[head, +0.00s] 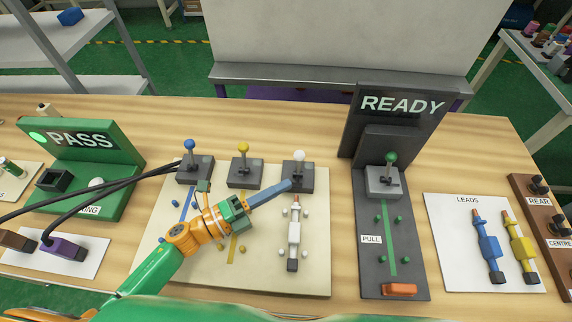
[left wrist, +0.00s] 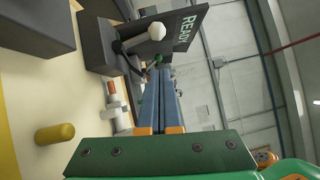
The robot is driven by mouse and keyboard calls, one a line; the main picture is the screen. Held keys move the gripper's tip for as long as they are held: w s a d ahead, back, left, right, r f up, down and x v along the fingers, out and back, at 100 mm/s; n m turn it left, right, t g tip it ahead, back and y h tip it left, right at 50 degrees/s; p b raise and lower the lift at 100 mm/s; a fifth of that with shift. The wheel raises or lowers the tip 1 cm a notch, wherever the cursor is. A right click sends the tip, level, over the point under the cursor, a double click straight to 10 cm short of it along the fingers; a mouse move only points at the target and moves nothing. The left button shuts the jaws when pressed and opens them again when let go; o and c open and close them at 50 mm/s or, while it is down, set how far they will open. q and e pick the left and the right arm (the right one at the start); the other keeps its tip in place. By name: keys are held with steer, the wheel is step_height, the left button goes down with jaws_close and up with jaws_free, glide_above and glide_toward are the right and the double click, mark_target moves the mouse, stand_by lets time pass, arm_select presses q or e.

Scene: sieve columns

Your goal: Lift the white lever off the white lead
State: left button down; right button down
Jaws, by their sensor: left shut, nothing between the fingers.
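The white lever, with a white ball knob (head: 299,156), stands on a dark grey box at the right end of a row of three on a cream board. It also shows in the left wrist view (left wrist: 157,31). The white lead (head: 294,233), with a dark end, lies on the board just in front of that box; part of it shows in the left wrist view (left wrist: 116,112). My left gripper (head: 289,185) is shut and empty. Its blue fingers appear beside the front of the white lever's box, below the knob; I cannot tell whether they touch. My right gripper is not in view.
Blue (head: 190,145) and yellow (head: 243,148) levers stand to the left, with small pegs on the board (head: 318,284). A dark READY stand (head: 392,135) rises at right. A LEADS card (head: 440,215) holds blue and yellow leads. A green PASS stand (head: 75,150) is at left.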

mark_target(295, 158)
arm_select(q)
steer(key=w, duration=0.1)
steer(key=w+d, duration=0.1)
steer(key=w, duration=0.2)
steer(key=shift+w+d+r, duration=0.15)
steer(key=shift+r, duration=0.15)
steer(key=n+p, duration=0.1)
steer(key=p, duration=0.1)
steer(key=w+r+n+y+p, duration=0.1)
steer(key=p, duration=0.1)
steer(key=shift+w+r+g+p, duration=0.1)
steer(key=shift+r+g+p, duration=0.15)
steer(key=shift+g+p, duration=0.15)
steer(key=shift+w+f, duration=0.25)
steer(key=shift+w+f+n+b, duration=0.1)
steer(key=shift+f+n+b, duration=0.05)
steer(key=shift+n+b, duration=0.15)
steer(key=shift+w+f, duration=0.1)
steer(key=shift+w, duration=0.1)
steer(key=shift+s, duration=0.15)
